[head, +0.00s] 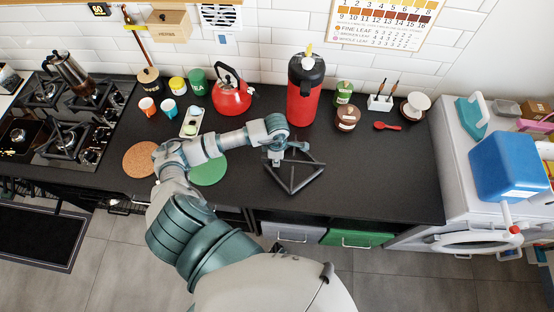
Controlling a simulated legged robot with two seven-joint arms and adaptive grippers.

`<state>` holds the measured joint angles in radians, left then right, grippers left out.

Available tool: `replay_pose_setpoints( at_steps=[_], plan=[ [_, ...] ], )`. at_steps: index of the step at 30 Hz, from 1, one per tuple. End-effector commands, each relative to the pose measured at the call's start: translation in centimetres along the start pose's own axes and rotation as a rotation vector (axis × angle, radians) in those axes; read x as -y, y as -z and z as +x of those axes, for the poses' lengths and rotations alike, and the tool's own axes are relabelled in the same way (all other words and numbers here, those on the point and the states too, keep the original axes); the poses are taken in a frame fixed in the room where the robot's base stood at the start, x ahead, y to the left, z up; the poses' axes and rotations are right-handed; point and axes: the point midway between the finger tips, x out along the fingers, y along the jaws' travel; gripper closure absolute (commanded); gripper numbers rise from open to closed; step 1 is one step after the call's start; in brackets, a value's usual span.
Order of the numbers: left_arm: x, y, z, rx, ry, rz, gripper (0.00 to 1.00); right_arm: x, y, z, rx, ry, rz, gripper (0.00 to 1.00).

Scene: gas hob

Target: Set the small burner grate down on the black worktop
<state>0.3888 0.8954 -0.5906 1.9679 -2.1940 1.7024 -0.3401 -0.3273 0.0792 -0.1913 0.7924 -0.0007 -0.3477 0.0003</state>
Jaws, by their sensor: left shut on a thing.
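The small burner grate (291,190) is a dark, roughly square frame of thin bars. It is over the middle of the black worktop (370,185), right of the green round mat. My left gripper (276,155) is shut on the grate at its far left side. The gripper hides part of that side. I cannot tell whether the grate touches the worktop or hangs just above it. My right gripper is not in view.
A red flask (303,95) stands behind the grate, and a red kettle (231,97) behind my left arm. A green mat (209,172) and a cork mat (140,159) lie left. The gas hob (75,115) is at far left. Worktop right of the grate is clear.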

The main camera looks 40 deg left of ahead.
Motion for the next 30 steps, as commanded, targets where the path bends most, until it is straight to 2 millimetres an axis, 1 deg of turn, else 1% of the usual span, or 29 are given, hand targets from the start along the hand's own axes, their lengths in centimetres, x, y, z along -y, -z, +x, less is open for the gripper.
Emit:
replay_pose_setpoints(
  at_steps=[3,8,16,19,23,30],
  plan=[
    [0.2,-0.4,-0.2,0.000,-0.004,0.002,1.00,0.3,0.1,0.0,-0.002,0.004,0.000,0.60],
    [0.3,-0.6,-0.1,0.000,-0.004,0.002,1.00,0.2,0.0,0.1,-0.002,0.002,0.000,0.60],
    [0.2,-0.6,0.4,0.004,-0.001,0.002,1.00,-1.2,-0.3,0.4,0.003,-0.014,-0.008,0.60],
    [0.3,-0.7,0.5,0.005,0.000,0.002,1.00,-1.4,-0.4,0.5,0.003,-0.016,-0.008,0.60],
    [0.4,-0.9,0.5,0.004,-0.001,0.002,1.00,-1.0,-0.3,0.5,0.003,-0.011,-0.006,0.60],
    [0.6,-1.1,0.4,0.002,-0.003,0.001,1.00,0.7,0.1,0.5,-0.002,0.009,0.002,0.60]
  ],
)
